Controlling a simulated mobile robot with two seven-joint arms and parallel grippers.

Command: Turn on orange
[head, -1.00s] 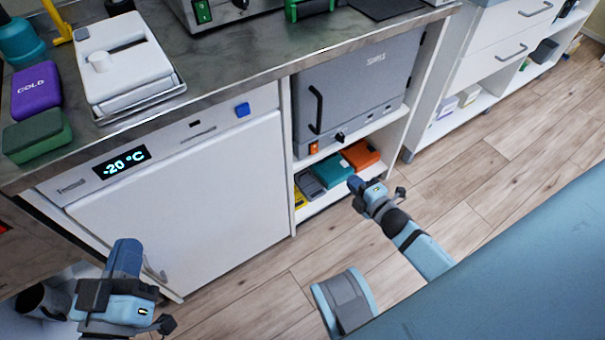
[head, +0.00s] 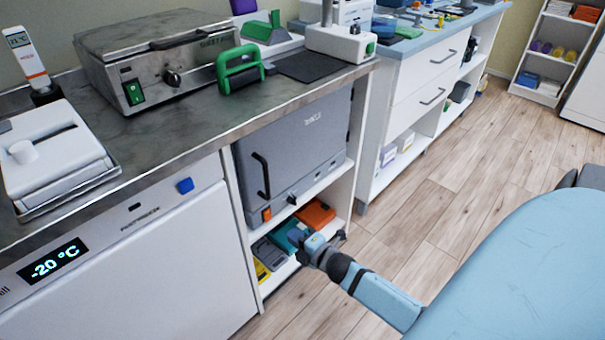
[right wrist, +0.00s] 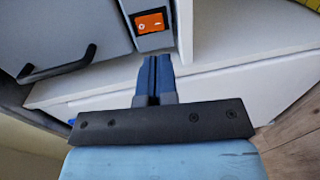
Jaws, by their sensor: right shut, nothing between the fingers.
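The orange rocker switch (head: 266,214) sits at the lower left of the grey oven-like unit (head: 295,150), beside a black knob (head: 292,199). In the right wrist view the orange switch (right wrist: 151,22) shows marks on its face, just beyond my fingertips. My right gripper (head: 301,241) is in front of the open shelf below the unit, lower and to the right of the switch. Its blue fingers (right wrist: 156,60) are together and empty, apart from the switch as far as I can tell. My left gripper is out of view.
The shelf below the unit holds a teal box (head: 287,237), an orange box (head: 316,214) and grey and yellow items. A freezer (head: 130,275) stands to the left. Wooden floor (head: 425,225) lies between.

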